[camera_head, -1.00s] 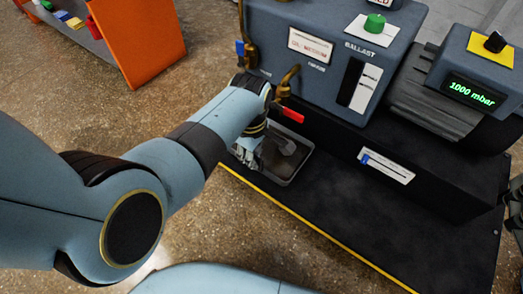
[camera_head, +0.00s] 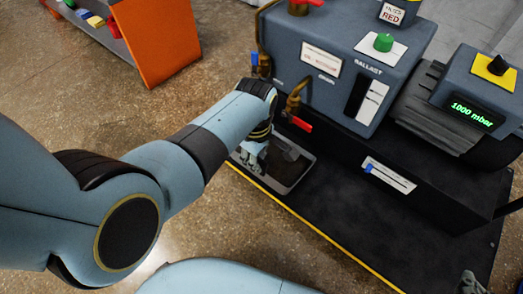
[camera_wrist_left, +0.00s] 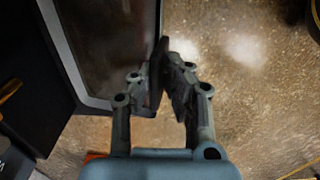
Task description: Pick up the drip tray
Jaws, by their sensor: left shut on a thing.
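The drip tray (camera_head: 292,180) is a shallow grey rectangular tray with a dark inside. It is at the left end of the black base, below the brass drain tap with the red handle (camera_head: 301,124). My left gripper (camera_head: 246,160) reaches down at its left side, partly hiding it. In the left wrist view the tray (camera_wrist_left: 110,40) fills the upper left, and my left gripper (camera_wrist_left: 164,75) is shut on its edge. I cannot tell whether the tray is clear of the base. A grey piece, seemingly my right gripper (camera_head: 473,284), just shows at the bottom right; its fingers are unclear.
The blue-grey pump housing (camera_head: 335,75) with a green ballast knob (camera_head: 383,42) stands behind the tray. A gauge reading 1000 mbar (camera_head: 472,112) is at the right. The black base has a yellow front edge (camera_head: 320,238). An orange-sided shelf (camera_head: 155,40) is at the upper left, with open floor between.

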